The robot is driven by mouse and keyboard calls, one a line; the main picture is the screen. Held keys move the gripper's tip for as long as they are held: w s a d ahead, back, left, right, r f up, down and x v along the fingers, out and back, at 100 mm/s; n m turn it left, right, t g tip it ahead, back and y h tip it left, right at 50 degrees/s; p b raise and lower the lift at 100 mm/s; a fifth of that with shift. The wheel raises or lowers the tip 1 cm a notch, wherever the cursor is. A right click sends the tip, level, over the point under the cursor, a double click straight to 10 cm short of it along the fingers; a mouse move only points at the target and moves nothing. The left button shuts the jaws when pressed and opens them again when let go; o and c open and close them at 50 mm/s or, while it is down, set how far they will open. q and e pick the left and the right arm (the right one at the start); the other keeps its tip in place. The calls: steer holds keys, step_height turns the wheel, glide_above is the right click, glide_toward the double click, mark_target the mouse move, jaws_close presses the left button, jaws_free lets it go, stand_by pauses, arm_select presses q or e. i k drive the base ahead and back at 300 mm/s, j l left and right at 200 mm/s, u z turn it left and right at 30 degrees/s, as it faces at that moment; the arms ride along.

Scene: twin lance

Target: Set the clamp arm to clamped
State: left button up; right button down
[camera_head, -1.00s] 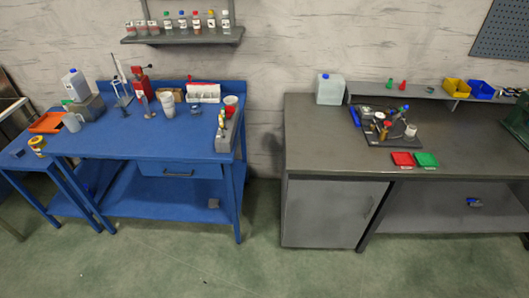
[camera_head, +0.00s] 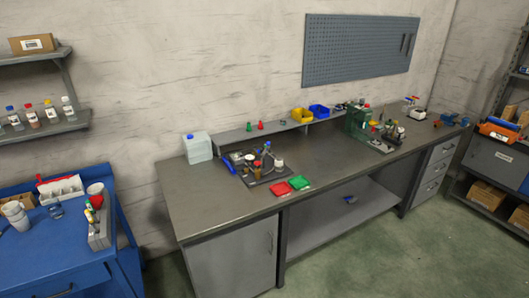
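A fixture on a dark base plate (camera_head: 278,174) stands on the grey bench, left of its middle. It carries several small upright parts, one with a blue top and one brown. A second fixture with dark upright parts (camera_head: 394,131) stands further right on the same bench, beside a green block-like machine (camera_head: 357,121). Both are too small in the picture to tell which part is the clamp arm, or whether it is clamped. Neither of my grippers is in view.
The grey bench (camera_head: 220,205) has bare top at its front left. A translucent canister (camera_head: 197,147) stands at the back left. The blue bench (camera_head: 60,245) is at left. Green floor is clear in front.

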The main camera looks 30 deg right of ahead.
mark_target(268, 143)
steer(key=i+l, duration=0.15)
steer(key=l, duration=0.25)
steer(key=i+l, duration=0.15)
steer(key=l, duration=0.25)
steer(key=i+l+u, duration=0.1)
steer(key=l, duration=0.35)
steer(key=i+l, duration=0.2)
steer(key=l, duration=0.2)
steer(key=i+l, duration=0.1)
steer(key=l, duration=0.3)
steer(key=i+l+u, duration=0.1)
steer(key=l, duration=0.35)
